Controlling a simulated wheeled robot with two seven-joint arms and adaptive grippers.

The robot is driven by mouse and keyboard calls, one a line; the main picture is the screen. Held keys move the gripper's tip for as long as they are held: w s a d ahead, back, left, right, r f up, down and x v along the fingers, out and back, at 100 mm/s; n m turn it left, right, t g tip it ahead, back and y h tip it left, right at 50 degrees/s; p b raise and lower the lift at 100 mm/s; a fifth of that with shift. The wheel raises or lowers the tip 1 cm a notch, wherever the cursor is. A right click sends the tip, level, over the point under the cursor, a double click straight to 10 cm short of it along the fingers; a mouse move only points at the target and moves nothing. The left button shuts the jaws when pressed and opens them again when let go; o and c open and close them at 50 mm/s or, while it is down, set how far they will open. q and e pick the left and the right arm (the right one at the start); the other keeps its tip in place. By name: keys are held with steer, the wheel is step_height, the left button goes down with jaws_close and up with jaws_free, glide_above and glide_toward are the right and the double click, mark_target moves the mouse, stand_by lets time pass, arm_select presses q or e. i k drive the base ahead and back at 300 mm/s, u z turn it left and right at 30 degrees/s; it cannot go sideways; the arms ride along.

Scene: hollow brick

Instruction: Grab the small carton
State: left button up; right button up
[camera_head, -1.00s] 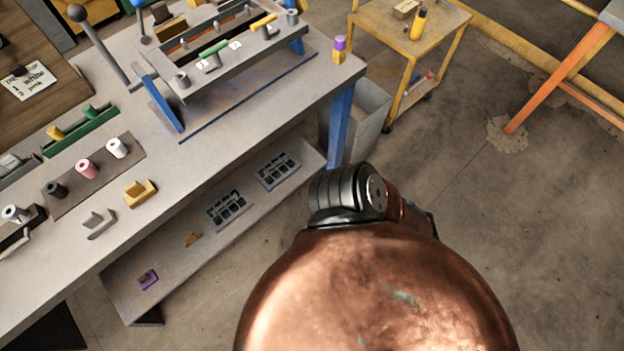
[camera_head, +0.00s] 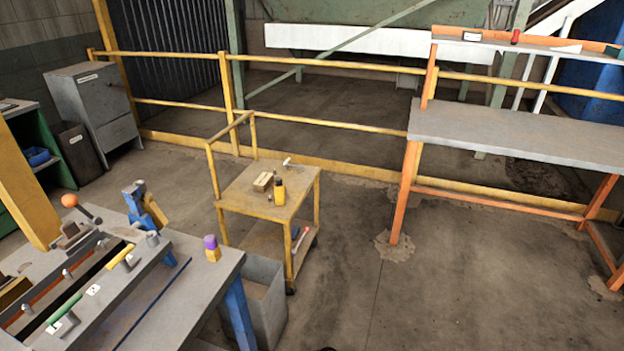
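A small tan box (camera_head: 263,181), which looks like the small carton, sits on the top shelf of a yellow cart (camera_head: 238,200) in the middle of the head view. A yellow bottle with a dark cap (camera_head: 279,191) stands beside it, to the right. A small light-coloured tool (camera_head: 289,163) lies behind them. Neither of my grippers shows in the head view, so I cannot see whether they are open or shut.
A grey workbench (camera_head: 210,275) with blue legs and a fixture fills the lower left. A grey bin (camera_head: 262,300) stands between it and the cart. An orange-legged bench (camera_head: 520,137) is at the right. Yellow rails (camera_head: 330,118) run behind. The floor (camera_head: 400,300) at lower right is clear.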

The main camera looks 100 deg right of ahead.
mark_target(263, 182)
steer(key=z, duration=2.9)
